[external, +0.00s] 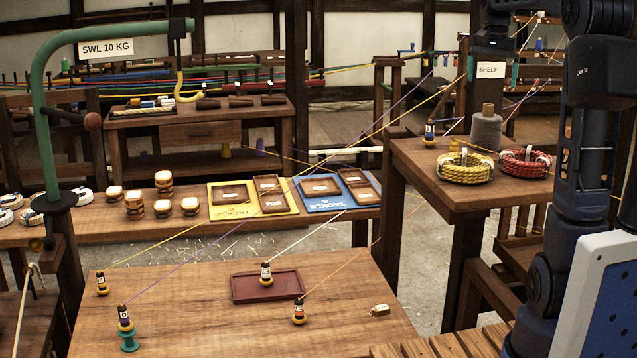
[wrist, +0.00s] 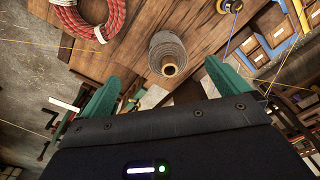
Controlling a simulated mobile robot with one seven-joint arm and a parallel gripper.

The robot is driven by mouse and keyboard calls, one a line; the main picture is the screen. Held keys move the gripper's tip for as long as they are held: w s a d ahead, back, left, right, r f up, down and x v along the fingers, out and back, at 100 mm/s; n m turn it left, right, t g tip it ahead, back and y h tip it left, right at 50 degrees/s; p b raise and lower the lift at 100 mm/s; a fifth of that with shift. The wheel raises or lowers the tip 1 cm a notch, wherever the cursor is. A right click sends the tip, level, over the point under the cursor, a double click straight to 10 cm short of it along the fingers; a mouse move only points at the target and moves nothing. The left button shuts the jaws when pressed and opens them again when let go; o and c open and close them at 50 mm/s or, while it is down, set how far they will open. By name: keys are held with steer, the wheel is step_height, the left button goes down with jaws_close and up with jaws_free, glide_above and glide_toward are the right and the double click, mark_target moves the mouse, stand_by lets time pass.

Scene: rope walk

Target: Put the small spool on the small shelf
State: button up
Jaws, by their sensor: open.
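Several small dark spools with yellow bases and threads stand on the front bench: one at far left (external: 102,284), one on a teal stand (external: 125,318), one on a dark red tray (external: 266,275) and one at right (external: 298,311). Another small spool with a blue band (external: 429,133) stands on the raised wooden stand (external: 440,185); it is partly in the wrist view (wrist: 230,5). My gripper (external: 492,74), with teal fingers, is open and empty above the large grey cone of twine (external: 486,132), which lies ahead between the fingers in the wrist view (wrist: 168,55).
A yellow rope coil (external: 465,167) and a red rope coil (external: 525,163) lie on the stand beside the cone. Taut threads cross above the front bench (external: 210,300). A green hook post (external: 42,120) rises at left. The bench's front middle is clear.

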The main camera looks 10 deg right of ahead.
steer(key=s+a+f+n+t, duration=0.1)
steer(key=s+f, duration=0.3)
steer(key=s, duration=0.6)
steer(key=s+a+f+n+t, duration=0.1)
steer(key=s+a+f+n, duration=0.3)
steer(key=s, duration=0.6)
steer(key=s+a+f+n+t, duration=0.2)
steer(key=s+f, duration=0.4)
steer(key=s, duration=0.3)
steer(key=shift+s+a+n, duration=0.4)
steer(key=shift+a, duration=0.05)
steer(key=shift+f, duration=0.1)
